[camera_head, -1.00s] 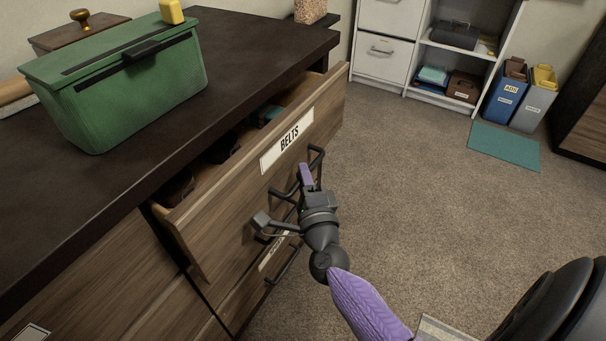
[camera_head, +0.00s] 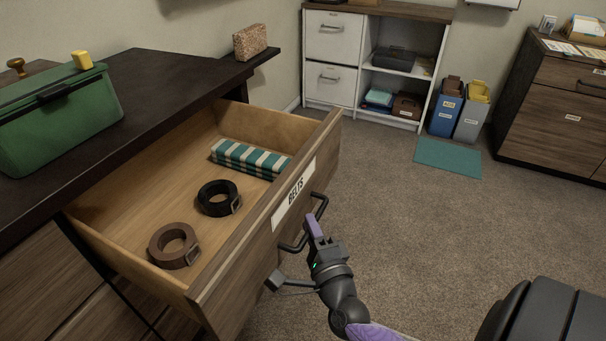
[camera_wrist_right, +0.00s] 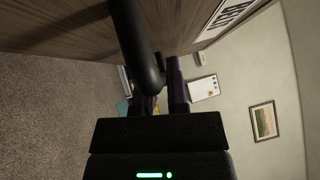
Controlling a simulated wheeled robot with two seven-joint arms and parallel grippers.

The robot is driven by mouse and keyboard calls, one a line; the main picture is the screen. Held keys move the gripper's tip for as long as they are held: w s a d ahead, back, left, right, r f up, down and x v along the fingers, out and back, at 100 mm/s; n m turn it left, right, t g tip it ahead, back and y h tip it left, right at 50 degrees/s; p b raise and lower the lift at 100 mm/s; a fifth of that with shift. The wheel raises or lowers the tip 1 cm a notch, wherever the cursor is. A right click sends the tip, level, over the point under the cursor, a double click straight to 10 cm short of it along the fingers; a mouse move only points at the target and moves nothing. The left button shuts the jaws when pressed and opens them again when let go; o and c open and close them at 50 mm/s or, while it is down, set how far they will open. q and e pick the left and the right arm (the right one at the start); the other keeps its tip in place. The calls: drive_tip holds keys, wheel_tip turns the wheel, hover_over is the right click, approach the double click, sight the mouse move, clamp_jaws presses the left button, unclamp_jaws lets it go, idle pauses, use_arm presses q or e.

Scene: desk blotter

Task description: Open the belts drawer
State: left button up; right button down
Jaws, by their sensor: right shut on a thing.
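The belts drawer (camera_head: 250,266) is pulled well out of the dark-topped cabinet (camera_head: 160,88), and its front bears a white BELTS label (camera_head: 293,194). Inside lie a rolled brown belt (camera_head: 160,251), a rolled black belt (camera_head: 208,204) and a striped teal and white cloth item (camera_head: 250,157). My right gripper (camera_head: 312,232) is at the drawer front, shut on the dark bar handle (camera_head: 321,207). In the right wrist view the handle bar (camera_wrist_right: 138,45) runs down to the fingers and hides part of them. My left gripper is not in view.
A green box (camera_head: 60,118) with a yellow item (camera_head: 82,60) on it stands on the cabinet top. Open carpet (camera_head: 420,240) lies to the right of the drawer. White shelving (camera_head: 330,60), blue and grey bins (camera_head: 446,112) and a teal mat (camera_head: 447,157) are farther back.

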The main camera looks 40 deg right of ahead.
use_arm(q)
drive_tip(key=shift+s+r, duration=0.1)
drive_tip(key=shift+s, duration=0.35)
use_arm(e)
drive_tip(key=shift+s+d, duration=0.15)
drive_tip(key=shift+s, duration=0.25)
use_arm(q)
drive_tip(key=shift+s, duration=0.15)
use_arm(e)
drive_tip(key=c, duration=0.7)
unclamp_jaws()
use_arm(q)
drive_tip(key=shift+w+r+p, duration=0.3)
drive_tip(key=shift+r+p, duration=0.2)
drive_tip(key=shift+p, duration=0.1)
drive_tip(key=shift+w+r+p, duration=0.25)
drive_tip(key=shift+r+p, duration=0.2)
drive_tip(key=shift+p, duration=0.1)
use_arm(e)
drive_tip(key=shift+o, duration=0.2)
drive_tip(key=v, duration=1)
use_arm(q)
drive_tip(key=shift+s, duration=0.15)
